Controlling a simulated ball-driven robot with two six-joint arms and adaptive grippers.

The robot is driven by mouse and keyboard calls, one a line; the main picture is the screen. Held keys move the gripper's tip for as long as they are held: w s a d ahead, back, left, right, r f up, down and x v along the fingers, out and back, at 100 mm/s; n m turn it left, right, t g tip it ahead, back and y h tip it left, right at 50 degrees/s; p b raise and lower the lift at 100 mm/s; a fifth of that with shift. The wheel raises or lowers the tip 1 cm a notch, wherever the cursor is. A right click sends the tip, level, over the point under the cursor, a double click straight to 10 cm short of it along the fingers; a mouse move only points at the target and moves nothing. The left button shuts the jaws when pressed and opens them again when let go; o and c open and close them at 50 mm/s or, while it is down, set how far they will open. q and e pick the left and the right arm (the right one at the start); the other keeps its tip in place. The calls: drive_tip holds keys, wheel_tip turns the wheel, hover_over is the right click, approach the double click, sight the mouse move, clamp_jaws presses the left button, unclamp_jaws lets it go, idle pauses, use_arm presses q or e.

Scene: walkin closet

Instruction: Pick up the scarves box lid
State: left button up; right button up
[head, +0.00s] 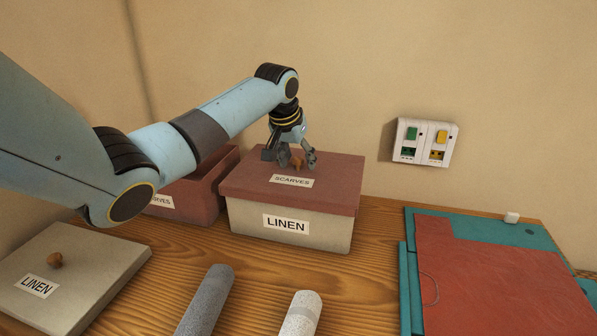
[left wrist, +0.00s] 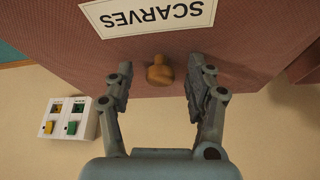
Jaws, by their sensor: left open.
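The scarves box lid (head: 326,172) is dark red with a "SCARVES" label and a small wooden knob (head: 297,163). It sits on the cream box labelled "LINEN" (head: 300,230). The lid also shows in the left wrist view (left wrist: 250,40), with its knob (left wrist: 160,72) between my fingertips. My left gripper (head: 298,160) is open, pointing down over the lid, its fingers on either side of the knob. In the left wrist view a gap shows between each finger and the knob. My right gripper is not in view.
A dark red open box (head: 205,190), its label partly hidden by my left arm, stands left of the linen box. A cream lid labelled "LINEN" (head: 90,260) lies front left. Two rolls, dark grey (head: 206,300) and pale (head: 299,314), lie in front. A teal and red panel (head: 480,270) lies right; a switch plate (head: 425,143) is on the wall.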

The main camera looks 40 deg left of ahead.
use_arm(q)
clamp_jaws()
idle(0.4)
